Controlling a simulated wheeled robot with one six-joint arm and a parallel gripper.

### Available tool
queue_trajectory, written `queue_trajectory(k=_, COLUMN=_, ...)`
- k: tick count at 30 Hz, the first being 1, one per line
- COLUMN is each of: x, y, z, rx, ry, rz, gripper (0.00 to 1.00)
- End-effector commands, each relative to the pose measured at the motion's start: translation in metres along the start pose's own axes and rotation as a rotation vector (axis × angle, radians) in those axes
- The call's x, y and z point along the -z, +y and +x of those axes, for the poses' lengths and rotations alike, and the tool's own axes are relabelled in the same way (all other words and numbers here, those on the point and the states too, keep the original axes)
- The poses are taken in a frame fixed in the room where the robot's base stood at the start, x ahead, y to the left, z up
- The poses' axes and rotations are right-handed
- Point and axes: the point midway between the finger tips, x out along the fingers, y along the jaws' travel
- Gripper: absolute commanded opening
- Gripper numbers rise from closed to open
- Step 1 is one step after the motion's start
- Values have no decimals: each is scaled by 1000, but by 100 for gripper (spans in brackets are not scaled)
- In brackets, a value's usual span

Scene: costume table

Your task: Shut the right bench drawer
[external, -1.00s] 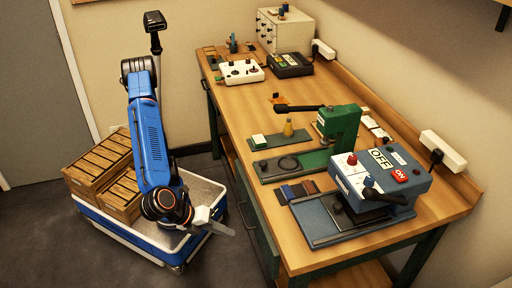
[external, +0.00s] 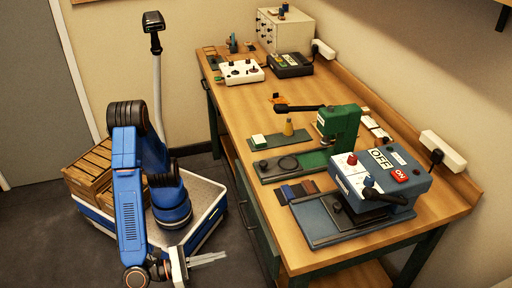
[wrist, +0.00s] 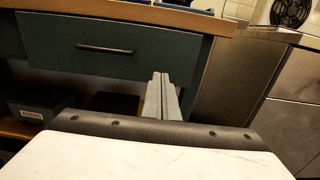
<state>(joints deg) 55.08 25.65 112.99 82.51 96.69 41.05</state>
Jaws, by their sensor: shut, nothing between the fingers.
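The bench drawer has a dark green front (wrist: 150,58) with a dark bar handle (wrist: 105,48). In the wrist view it fills the upper left, under the wooden bench top (wrist: 130,12). In the external view the bench front is seen at a steep angle, and I cannot tell how far the drawer stands out. My gripper (external: 222,257) is low in front of the bench, left of its near end. Its fingers (wrist: 162,85) are shut and empty. In the wrist view the fingertips overlap the drawer front's lower edge, right of the handle; contact cannot be told.
Below the drawer, a dark labelled box (wrist: 32,112) sits on a lower shelf. Grey cabinets (wrist: 285,115) stand to the right. A blue press box (external: 380,182) and a green press (external: 338,128) stand on the bench top (external: 290,225). Wooden crates (external: 88,170) sit on my base.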

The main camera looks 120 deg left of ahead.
Motion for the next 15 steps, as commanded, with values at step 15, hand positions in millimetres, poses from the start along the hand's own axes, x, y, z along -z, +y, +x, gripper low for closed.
queue_trajectory(k=15, x=0, y=1, z=90, rx=-3, ry=2, rz=-1, gripper=0)
